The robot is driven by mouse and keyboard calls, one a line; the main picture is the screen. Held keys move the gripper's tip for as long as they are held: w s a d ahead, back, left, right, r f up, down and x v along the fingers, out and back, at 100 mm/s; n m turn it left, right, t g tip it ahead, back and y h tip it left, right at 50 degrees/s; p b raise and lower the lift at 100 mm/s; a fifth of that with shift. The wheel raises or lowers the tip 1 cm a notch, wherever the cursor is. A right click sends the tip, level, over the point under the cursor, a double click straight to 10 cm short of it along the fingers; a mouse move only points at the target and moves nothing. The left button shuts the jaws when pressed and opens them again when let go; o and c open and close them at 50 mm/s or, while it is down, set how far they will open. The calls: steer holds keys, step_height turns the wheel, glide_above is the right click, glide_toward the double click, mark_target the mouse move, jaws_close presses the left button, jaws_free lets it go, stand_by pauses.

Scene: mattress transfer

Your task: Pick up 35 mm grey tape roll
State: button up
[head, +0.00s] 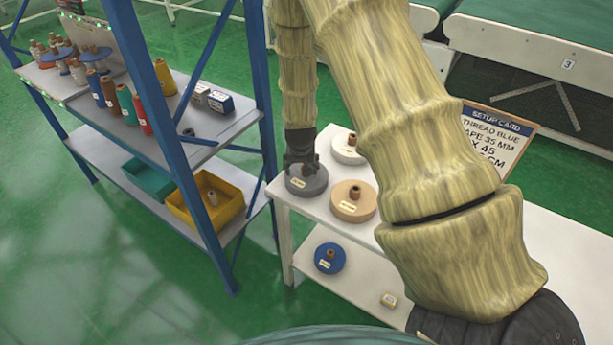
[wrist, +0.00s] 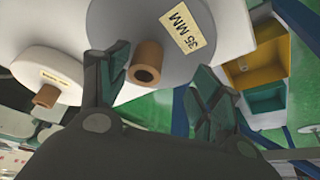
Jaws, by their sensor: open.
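The grey tape roll (head: 308,187) lies flat on the upper white table top, at its left end in the head view. In the wrist view the grey roll (wrist: 214,50) carries a label reading 35 MM and has a brown core (wrist: 147,62) standing out of it. My gripper (head: 300,163) is over this roll, pointing down. In the wrist view my gripper (wrist: 160,85) is open, and the brown core shows between its two fingers. I cannot tell whether either finger touches the core. The gripper hides part of the roll.
A white roll (head: 346,150) and a beige roll (head: 352,211) stand close beside the grey one. A blue-framed rack (head: 188,138) with spools and bins (head: 227,213) stands left. A setup card (head: 492,140) is behind my arm.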

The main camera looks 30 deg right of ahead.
steer(key=shift+w+d+f, duration=0.15)
steer(key=shift+w+f, duration=0.05)
steer(key=shift+f, duration=0.4)
steer(key=shift+s, duration=0.1)
jaws_close()
